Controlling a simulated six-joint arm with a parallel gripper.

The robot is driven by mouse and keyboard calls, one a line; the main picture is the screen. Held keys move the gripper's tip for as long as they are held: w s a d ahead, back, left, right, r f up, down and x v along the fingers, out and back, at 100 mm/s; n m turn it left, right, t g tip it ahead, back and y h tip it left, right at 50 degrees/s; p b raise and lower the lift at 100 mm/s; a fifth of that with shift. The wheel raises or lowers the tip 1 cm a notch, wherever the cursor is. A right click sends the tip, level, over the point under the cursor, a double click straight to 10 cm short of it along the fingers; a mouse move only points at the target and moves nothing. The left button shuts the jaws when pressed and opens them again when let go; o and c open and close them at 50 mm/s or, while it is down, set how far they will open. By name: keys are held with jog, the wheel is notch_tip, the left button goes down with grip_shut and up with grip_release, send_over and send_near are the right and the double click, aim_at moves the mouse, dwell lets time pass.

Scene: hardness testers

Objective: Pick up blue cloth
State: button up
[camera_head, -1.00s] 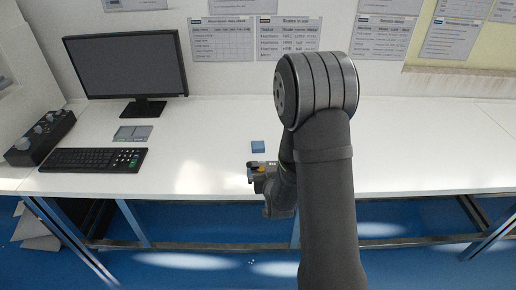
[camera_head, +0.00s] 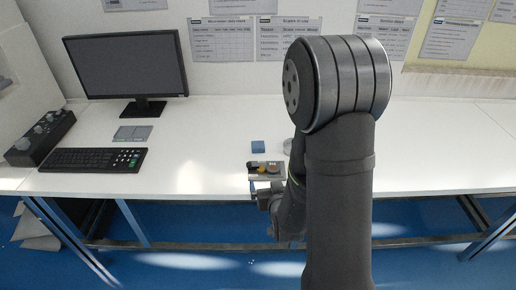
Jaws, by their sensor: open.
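The blue cloth (camera_head: 258,147) is a small, flat, folded-looking square on the white table, near the middle of the view. My gripper (camera_head: 256,188) is low in the picture, over the table's front edge, in front of the cloth and apart from it. It is open and small in view, and its fingertips are partly hard to make out.
A pale round item (camera_head: 287,146) sits right of the cloth, partly hidden by my arm. A keyboard (camera_head: 93,160), grey flat pads (camera_head: 132,133), a monitor (camera_head: 125,66) and a black knobbed box (camera_head: 40,137) stand left. The table (camera_head: 205,135) is clear left of the cloth.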

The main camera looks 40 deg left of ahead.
jog(key=shift+s+d+r, duration=0.15)
jog(key=shift+s+d, duration=0.1)
jog(key=shift+d, duration=0.1)
jog(key=c, duration=0.5)
